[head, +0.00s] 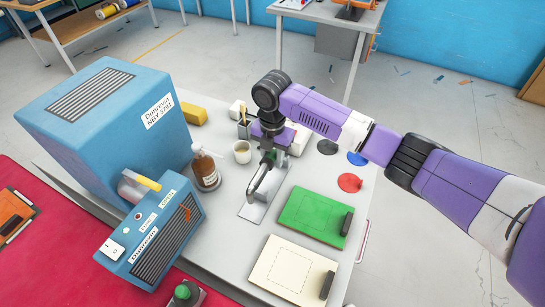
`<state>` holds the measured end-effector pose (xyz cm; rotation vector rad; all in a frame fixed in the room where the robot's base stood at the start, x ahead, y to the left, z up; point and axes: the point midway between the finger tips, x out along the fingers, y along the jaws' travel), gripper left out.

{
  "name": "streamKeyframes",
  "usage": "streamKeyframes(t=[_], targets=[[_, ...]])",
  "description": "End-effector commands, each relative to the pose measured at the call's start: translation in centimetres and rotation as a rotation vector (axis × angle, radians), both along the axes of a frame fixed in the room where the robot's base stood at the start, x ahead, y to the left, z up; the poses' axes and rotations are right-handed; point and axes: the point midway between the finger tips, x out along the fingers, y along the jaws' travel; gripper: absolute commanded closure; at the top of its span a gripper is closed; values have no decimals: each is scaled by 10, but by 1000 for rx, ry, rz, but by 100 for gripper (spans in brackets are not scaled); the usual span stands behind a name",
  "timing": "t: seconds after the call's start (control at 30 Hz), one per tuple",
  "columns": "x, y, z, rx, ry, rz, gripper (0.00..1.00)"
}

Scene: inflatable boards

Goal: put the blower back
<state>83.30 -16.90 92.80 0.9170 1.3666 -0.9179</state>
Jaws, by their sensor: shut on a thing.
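My gripper (270,143) is at the middle of the grey table, pointing down. It is shut on what looks like the blower (259,182), a hand tool with a dark and green body and a bent silver nozzle. The nozzle hangs over a flat metal plate (252,212) on the table. I cannot tell whether it touches the plate. My gripper's fingers and the upper part of the tool are largely hidden by the wrist.
A big blue box (110,110) and a smaller blue unit (155,240) stand left. A brown bottle (205,168) and a white cup (242,152) are close left of the tool. Green (312,212) and cream (290,265) boards lie right. Coloured discs (350,182) lie farther right.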

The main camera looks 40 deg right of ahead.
Motion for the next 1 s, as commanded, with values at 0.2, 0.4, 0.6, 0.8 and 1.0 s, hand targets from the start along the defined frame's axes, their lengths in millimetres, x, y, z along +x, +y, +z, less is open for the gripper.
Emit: streamKeyframes(t=[0.2, 0.4, 0.6, 0.8, 1.0], targets=[[0, -1, -23, -1, 0, 0, 100], [0, 0, -39, 0, 1, -1, 100], [0, 0, -49, 0, 0, -1, 100], [0, 0, -50, -1, -1, 0, 100], [0, 0, -50, -1, 0, 0, 100]])
